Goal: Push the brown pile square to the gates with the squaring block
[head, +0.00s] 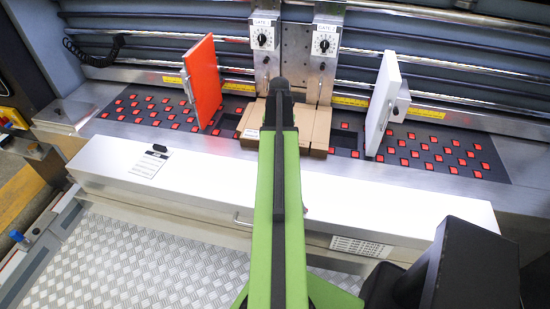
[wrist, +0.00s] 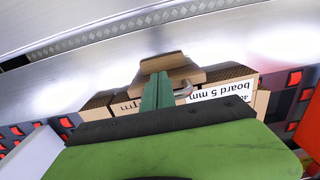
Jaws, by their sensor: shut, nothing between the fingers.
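The brown pile (head: 318,128) lies on the red-studded bed, below the two gates, gate 1 (head: 265,60) and gate 2 (head: 324,65). My green arm covers its middle in the head view. In the wrist view the pile (wrist: 232,72) shows at both sides of my gripper, with a white label reading "board 5 mm". A brown wooden piece with a curved metal handle, apparently the squaring block (wrist: 165,62), is in front of my gripper (wrist: 158,80). My green fingers are shut and empty beside the handle. Whether they touch the block cannot be told.
An orange panel (head: 202,82) stands left of the pile and a white panel (head: 383,103) right of it. A silver front cover (head: 200,185) runs along the near side. Rails and rollers cross behind the gates. The studded bed is bare on both outer sides.

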